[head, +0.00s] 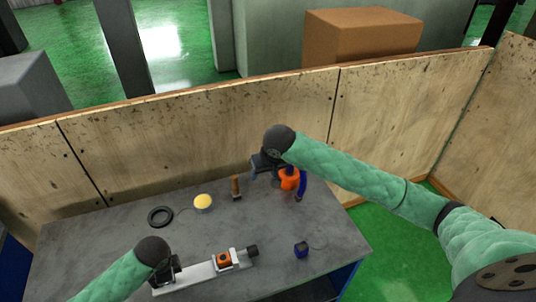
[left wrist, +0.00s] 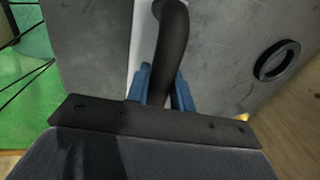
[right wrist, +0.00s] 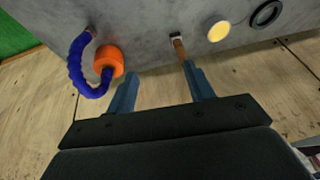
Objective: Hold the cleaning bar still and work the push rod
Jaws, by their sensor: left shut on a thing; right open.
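A long white bar-shaped fixture (head: 203,273) lies on the grey bench at the front. It carries an orange block (head: 224,260) and has a dark knob (head: 252,251) at its right end. My left gripper (head: 170,274) is at its left end. In the left wrist view, the gripper's blue fingers are shut on a dark curved handle (left wrist: 168,45) in front of the white strip. I cannot tell which part is the cleaning bar and which the push rod. My right gripper (right wrist: 160,88) is open and empty at the bench's back edge, far from the fixture.
An orange piece with a blue hose (right wrist: 108,62) is close by my right gripper. A wooden-handled brush (head: 236,188), yellow-topped tin (head: 203,202), black ring (head: 160,216) and small dark blue item (head: 301,249) lie on the bench (head: 120,245). A wooden wall (head: 220,125) stands behind.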

